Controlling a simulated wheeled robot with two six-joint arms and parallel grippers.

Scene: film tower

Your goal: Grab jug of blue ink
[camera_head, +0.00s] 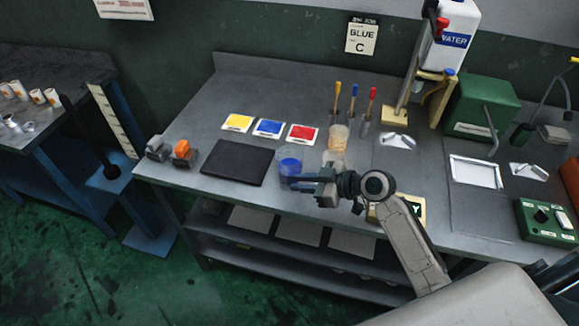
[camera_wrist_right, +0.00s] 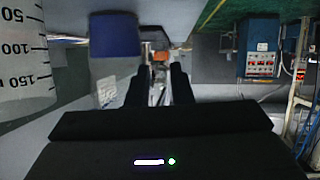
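The jug of blue ink (camera_head: 290,165) is a clear container with deep blue liquid, upright near the front edge of the workbench. My right gripper (camera_head: 290,182) comes in from the right, with its dark fingers at the near side of the jug and overlapping its lower part in the picture. In the right wrist view the gripper (camera_wrist_right: 157,83) has its two fingers apart with no object clearly between them. The blue ink (camera_wrist_right: 115,35) shows to the left of the fingers there, in what looks like an upside-down picture. I cannot tell whether they touch. My left gripper is out of view.
A graduated clear jug (camera_wrist_right: 22,50) is close to the wrist camera. A black mat (camera_head: 238,161), an orange-topped block (camera_head: 183,150) and yellow, blue and red cards (camera_head: 302,133) lie nearby. Brushes (camera_head: 354,100) stand behind; a green machine (camera_head: 480,108) is to the right.

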